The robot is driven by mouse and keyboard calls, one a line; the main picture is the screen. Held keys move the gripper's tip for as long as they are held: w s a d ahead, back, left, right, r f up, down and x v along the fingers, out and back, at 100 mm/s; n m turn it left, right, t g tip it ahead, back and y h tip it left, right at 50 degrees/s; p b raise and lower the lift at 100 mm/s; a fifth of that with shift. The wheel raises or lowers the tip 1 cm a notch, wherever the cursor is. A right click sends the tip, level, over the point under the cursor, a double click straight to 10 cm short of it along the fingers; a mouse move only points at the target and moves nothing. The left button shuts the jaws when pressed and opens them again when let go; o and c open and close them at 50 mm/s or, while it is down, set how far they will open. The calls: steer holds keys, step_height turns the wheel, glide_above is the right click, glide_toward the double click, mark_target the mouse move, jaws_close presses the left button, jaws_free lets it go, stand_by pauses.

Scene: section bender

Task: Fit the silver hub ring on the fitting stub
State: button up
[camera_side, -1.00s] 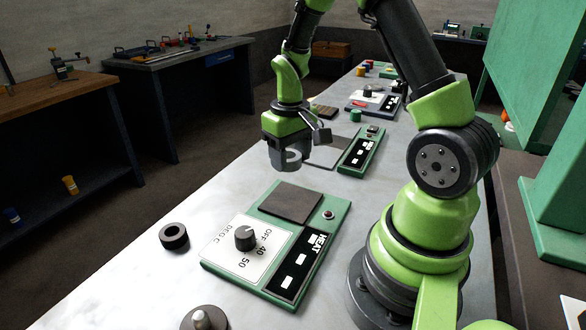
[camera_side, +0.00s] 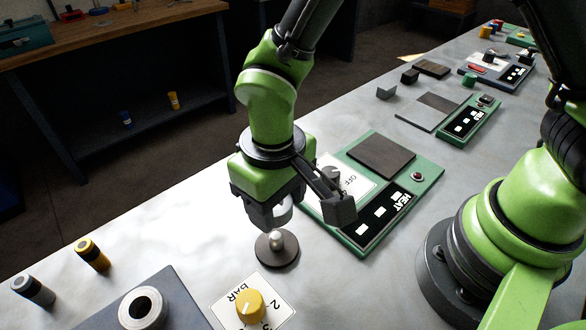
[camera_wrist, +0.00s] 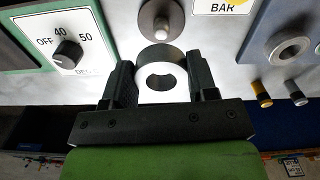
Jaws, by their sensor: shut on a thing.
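The silver hub ring (camera_side: 283,211) is held in my gripper (camera_side: 268,210), partly hidden by the jaws in the side view. In the wrist view my gripper (camera_wrist: 160,78) has its two fingers on either side of the ring (camera_wrist: 158,57), whose hole shows. The fitting stub (camera_side: 276,240) is a short, pale, round-topped post standing upright on a dark round base (camera_side: 276,258). The ring is close above and slightly behind the stub in the side view. In the wrist view the stub (camera_wrist: 161,22) shows beyond the ring, apart from its hole.
The HEAT panel (camera_side: 395,200) stands close behind my gripper. A yellow BAR knob (camera_side: 250,306) is in front of the stub. A grey block with a ring-shaped socket (camera_side: 143,308) is at front left. Bare bench shows left of my gripper.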

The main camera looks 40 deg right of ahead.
steer(key=shift+f, duration=2.2)
steer(key=shift+f, duration=2.05)
stand_by(0.9)
steer(key=o, duration=1.3)
steer(key=shift+c, duration=0.2)
step_height(320, 180, up, 10)
step_height(320, 180, up, 6)
steer(key=r+m+t+y, duration=0.1)
glide_above(279, 237)
steer(key=d, duration=0.4)
steer(key=s+d+r+m+t+y, duration=0.1)
steer(key=s+d+r+m+t, duration=0.2)
steer(key=d+r, duration=0.6)
steer(key=s+d+r+m+t, duration=0.1)
steer(key=s+d+r+t, duration=0.1)
steer(key=s, duration=0.5)
steer(key=shift+d+r+t, duration=0.35)
steer(key=shift+r+t, duration=0.25)
steer(key=shift+r, duration=0.15)
